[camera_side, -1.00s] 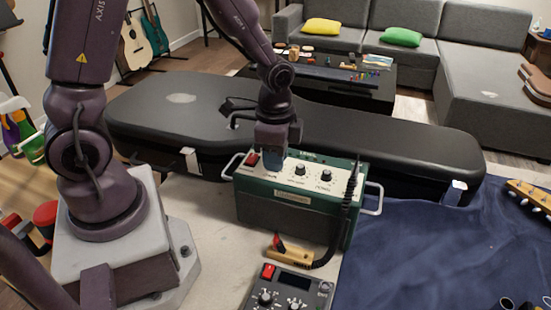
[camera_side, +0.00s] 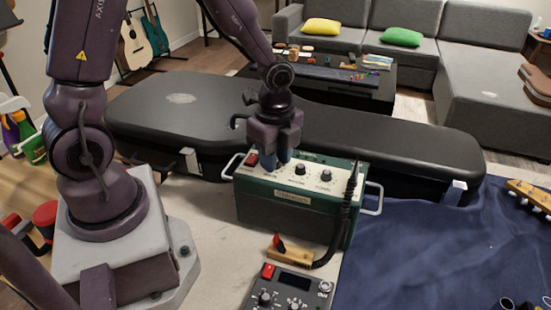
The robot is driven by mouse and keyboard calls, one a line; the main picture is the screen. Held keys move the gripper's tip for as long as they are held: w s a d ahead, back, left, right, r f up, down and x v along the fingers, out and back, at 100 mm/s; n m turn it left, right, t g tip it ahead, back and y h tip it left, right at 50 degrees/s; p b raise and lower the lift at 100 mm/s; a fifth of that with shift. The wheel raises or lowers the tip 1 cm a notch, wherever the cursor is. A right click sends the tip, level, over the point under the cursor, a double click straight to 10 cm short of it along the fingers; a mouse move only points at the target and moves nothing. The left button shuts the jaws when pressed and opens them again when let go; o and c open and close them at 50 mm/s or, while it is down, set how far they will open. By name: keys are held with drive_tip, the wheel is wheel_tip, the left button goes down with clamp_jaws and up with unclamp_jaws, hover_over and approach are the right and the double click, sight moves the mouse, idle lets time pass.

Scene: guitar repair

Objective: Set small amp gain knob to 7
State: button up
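A green box with a cream top panel (camera_side: 312,182), which looks like the small amp, stands on the light bench top. Its panel has a red switch (camera_side: 251,160) at the left and two black knobs to the right, a middle knob (camera_side: 300,170) and a right knob (camera_side: 326,175). The panel labels and knob settings are too small to read. My gripper (camera_side: 279,163) points down over the panel between the red switch and the middle knob. Its fingers hide that part of the panel. I cannot tell whether they hold a knob there.
A black guitar case (camera_side: 400,140) lies close behind the box. A coiled black cable (camera_side: 346,215) runs down the box's right front. A wooden block with a red part (camera_side: 290,255) and a dark unit with knobs (camera_side: 290,290) stand in front. A blue cloth (camera_side: 430,250) covers the right.

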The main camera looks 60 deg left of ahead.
drive_tip(key=n, duration=0.6)
drive_tip(key=shift+n, duration=0.3)
drive_tip(key=n, duration=0.5)
drive_tip(key=c, duration=0.4)
